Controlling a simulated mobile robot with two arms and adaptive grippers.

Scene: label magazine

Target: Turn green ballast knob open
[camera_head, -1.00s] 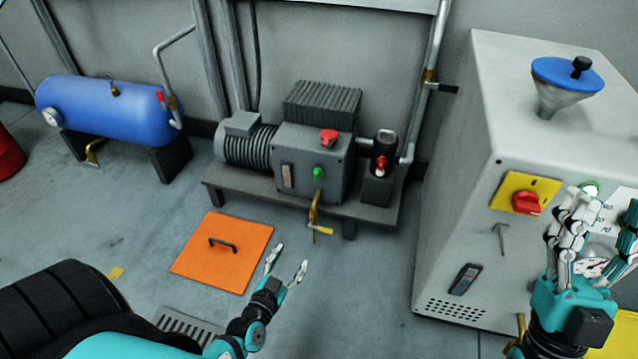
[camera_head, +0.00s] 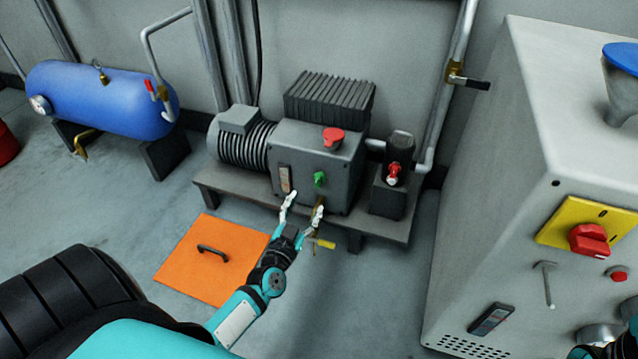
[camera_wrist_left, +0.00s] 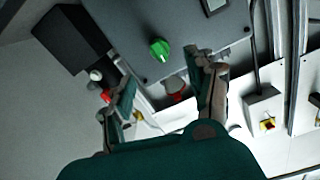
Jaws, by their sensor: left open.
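The green knob (camera_head: 320,179) is on the front face of the grey compressor box (camera_head: 300,158). In the left wrist view the green knob (camera_wrist_left: 159,49) shows above and between the fingers, apart from them. My left gripper (camera_head: 303,206) is open and empty, just below and in front of the knob, its fingers pointing up at the box. In the left wrist view its fingers (camera_wrist_left: 165,85) are spread wide. Only a bit of my right arm shows at the lower right edge; its gripper cannot be made out.
A red mushroom button (camera_head: 333,137) tops the box. A brass valve with a yellow handle (camera_head: 324,244) hangs below, close to my left fingers. A red-capped fitting (camera_head: 394,174) stands to the right. An orange hatch (camera_head: 178,262) lies on the floor. A grey cabinet (camera_head: 490,220) stands at right.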

